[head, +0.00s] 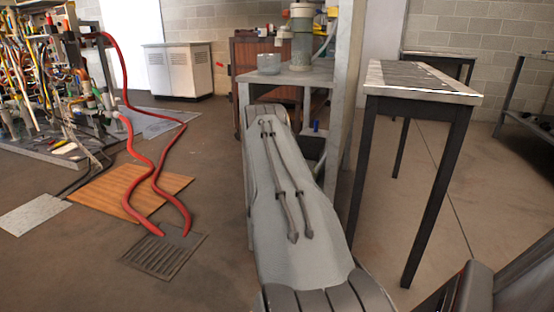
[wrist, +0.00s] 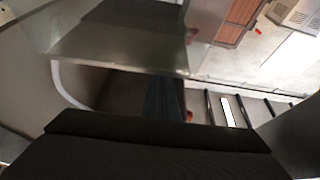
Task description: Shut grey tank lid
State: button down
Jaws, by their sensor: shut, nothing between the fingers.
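I cannot pick out the grey tank lid for sure. In the wrist view, a grey flat panel (wrist: 112,53) with a straight lower edge fills the upper left, with a dark recess below it; I cannot tell if this is the lid. A pale curved rim (wrist: 66,88) shows at the left of the recess. The dark block of my gripper (wrist: 160,128) spans the bottom of the wrist view, shut and empty, close to the panel; I cannot tell if they touch. In the head view my grey arm hides what lies behind it, and my gripper does not show clearly.
A dark-legged table (head: 425,86) is at right. Red hoses (head: 138,157) cross the floor by a grate (head: 165,254) at left. A white cabinet (head: 178,70) stands at the back. Open floor lies left of my arm.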

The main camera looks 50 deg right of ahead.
jog(key=shift+a+f, duration=0.1)
jog(key=shift+f, duration=0.1)
jog(key=p+v, duration=0.2)
jog(key=v, duration=0.7)
jog(key=shift+s+a, duration=0.15)
jog(key=shift+a, duration=0.25)
